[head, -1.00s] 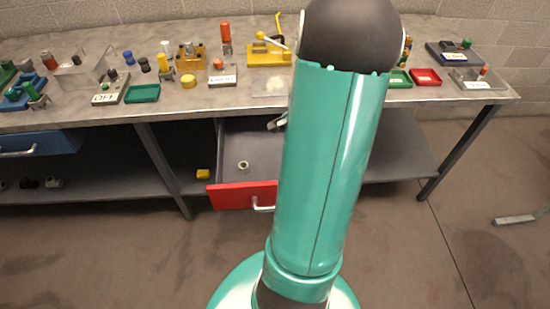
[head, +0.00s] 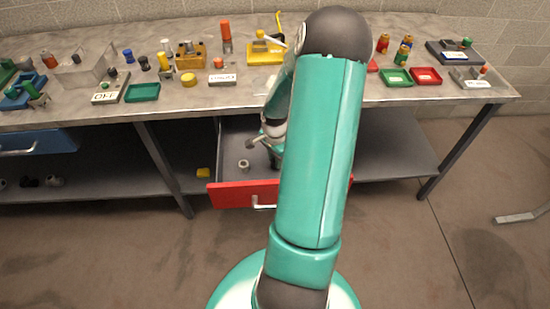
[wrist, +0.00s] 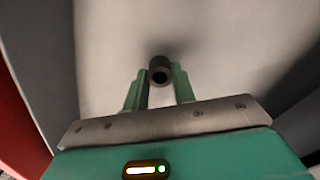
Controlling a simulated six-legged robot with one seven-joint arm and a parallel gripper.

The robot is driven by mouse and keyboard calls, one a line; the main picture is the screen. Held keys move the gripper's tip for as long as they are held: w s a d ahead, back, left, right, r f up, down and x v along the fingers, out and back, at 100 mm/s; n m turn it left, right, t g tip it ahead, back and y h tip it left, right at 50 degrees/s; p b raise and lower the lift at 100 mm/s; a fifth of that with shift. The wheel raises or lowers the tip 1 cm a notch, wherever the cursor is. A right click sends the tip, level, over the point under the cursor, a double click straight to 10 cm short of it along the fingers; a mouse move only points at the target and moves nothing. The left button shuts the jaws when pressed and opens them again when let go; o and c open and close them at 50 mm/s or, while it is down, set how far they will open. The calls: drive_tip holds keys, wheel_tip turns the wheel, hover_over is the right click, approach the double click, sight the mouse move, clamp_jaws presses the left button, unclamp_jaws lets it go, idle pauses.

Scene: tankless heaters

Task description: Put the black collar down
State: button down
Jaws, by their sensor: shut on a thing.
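The black collar (wrist: 160,69) is a short dark ring seen in the wrist view, between the green fingertips of my gripper (wrist: 160,82). My gripper is shut on it. Below it is the pale floor of the open drawer, with a dark shadow near the collar. I cannot tell whether the collar touches the floor. In the head view, my arm reaches down into the open drawer with the red front (head: 230,196), and the collar is hidden behind it.
A light metal ring (head: 243,165) lies in the drawer, left of my arm. The grey workbench (head: 210,101) above carries trays, blocks and knobs. A blue drawer (head: 50,143) is at the left. The drawer's side walls are close by in the wrist view.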

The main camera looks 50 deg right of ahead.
drive_tip(key=shift+f, duration=0.1)
drive_tip(key=c, duration=1.1)
unclamp_jaws()
drive_tip(key=shift+c, duration=0.2)
wheel_tip(320, 180, up, 12)
drive_tip(key=w+a+r+n+h, duration=0.1)
drive_tip(key=w+a+r+n, duration=0.25)
drive_tip(key=a+r, duration=0.35)
drive_tip(key=w+a+r+n+t+h, duration=0.1)
drive_tip(key=a+r+n+t, duration=0.1)
drive_tip(key=a+r+n, duration=0.7)
drive_tip(key=s+a+r+n+t+y, duration=0.1)
drive_tip(key=s+a+r+n, duration=0.2)
drive_tip(key=a, duration=0.6)
drive_tip(key=s+a+r+n+t+y, duration=0.1)
drive_tip(key=s+a+r+n+t, duration=0.1)
drive_tip(key=a, duration=0.8)
drive_tip(key=s+r+n, duration=0.1)
drive_tip(key=s+n, duration=0.1)
drive_tip(key=n, duration=0.1)
drive_tip(key=shift+s+a+t, duration=0.3)
drive_tip(key=shift+s, duration=0.1)
